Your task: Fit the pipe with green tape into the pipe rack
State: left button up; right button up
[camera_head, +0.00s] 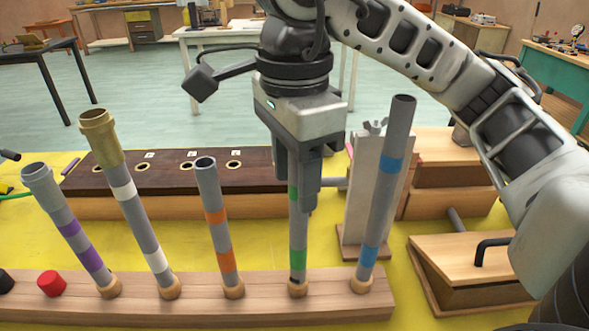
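The grey pipe with green tape (298,235) stands upright near the middle of the head view. Its lower end is at a wooden ring on the long pale wooden rack (330,308); I cannot tell how deep it sits. My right gripper (298,195) points down from above, its fingers close around the upper pipe, seemingly shut on it. The gripper hides the pipe's top. On the same rack stand pipes with purple tape (71,232), white tape (138,220), orange tape (218,230) and blue tape (384,200). My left gripper is out of view.
A dark board with several holes (215,180) lies behind the pipes. A white upright block (360,190) stands behind the blue-taped pipe. Wooden boxes (470,262) are at the right. A red cap (51,283) sits at the rack's left.

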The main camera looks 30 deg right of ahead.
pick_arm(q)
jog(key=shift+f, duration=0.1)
pick_arm(e)
jog(key=shift+r, duration=0.2)
notch_tip(320, 180, up, 15)
jog(key=p, duration=0.5)
jog(key=shift+f, duration=0.15)
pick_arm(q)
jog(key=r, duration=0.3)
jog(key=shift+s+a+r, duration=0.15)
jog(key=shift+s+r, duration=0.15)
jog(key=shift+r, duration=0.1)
pick_arm(e)
jog(key=shift+r, duration=0.4)
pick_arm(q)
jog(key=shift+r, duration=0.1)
